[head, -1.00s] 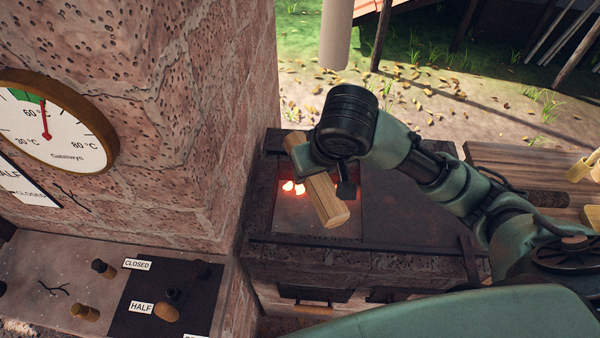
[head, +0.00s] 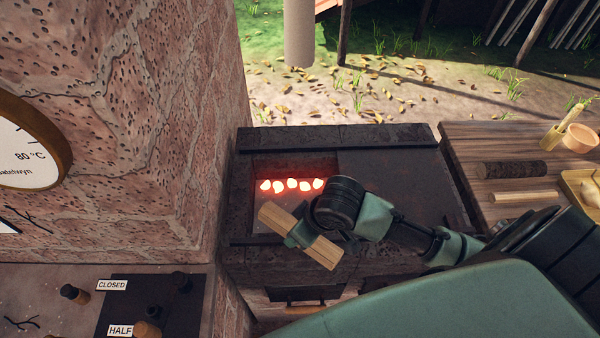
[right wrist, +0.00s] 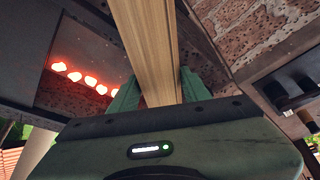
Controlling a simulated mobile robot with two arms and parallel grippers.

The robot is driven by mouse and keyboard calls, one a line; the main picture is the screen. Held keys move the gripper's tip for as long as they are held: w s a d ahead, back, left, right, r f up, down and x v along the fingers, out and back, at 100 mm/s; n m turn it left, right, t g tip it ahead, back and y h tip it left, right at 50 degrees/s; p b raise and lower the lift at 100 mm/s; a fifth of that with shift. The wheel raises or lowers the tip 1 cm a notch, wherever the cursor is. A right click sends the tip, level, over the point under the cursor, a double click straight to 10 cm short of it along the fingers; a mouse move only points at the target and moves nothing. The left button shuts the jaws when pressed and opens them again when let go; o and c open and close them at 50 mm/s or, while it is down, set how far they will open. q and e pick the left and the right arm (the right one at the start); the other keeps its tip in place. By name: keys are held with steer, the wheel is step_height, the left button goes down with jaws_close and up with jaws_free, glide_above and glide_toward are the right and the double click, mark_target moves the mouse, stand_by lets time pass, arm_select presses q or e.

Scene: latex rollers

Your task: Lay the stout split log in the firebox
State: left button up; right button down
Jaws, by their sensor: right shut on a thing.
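The stout split log (head: 325,252), pale with a squared side, is held in my right gripper (head: 300,235), gripped near its middle. In the head view it slants over the front edge of the open firebox (head: 262,222); its exact height is hard to tell. In the right wrist view the log (right wrist: 148,45) runs up between the green fingers of the gripper (right wrist: 158,92), which are shut on it. Glowing coals (head: 292,185) lie at the back of the firebox, and show in the right wrist view beside the log. My left gripper is out of view.
A dark plate (head: 395,175) covers the stove's right part. On the wooden table (head: 468,150) at right lie a dark round log (head: 513,169) and a thin pale stick (head: 525,196). A brick wall (head: 180,130) rises close on the left. A grey pipe (head: 299,35) stands behind.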

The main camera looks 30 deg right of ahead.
steer(key=w+d+r+n+g+y+p, duration=0.1)
steer(key=w+d+n+p, duration=0.1)
steer(key=w+d+n, duration=0.35)
steer(key=w+d+n+g+y+p, duration=0.1)
steer(key=w+d+n+p, duration=0.15)
steer(key=w, duration=0.55)
step_height(320, 180, down, 9)
steer(key=b, duration=1)
steer(key=shift+a+f, duration=0.2)
steer(key=shift+a, duration=0.15)
steer(key=shift+s, duration=0.1)
steer(key=c, duration=0.6)
jaws_free()
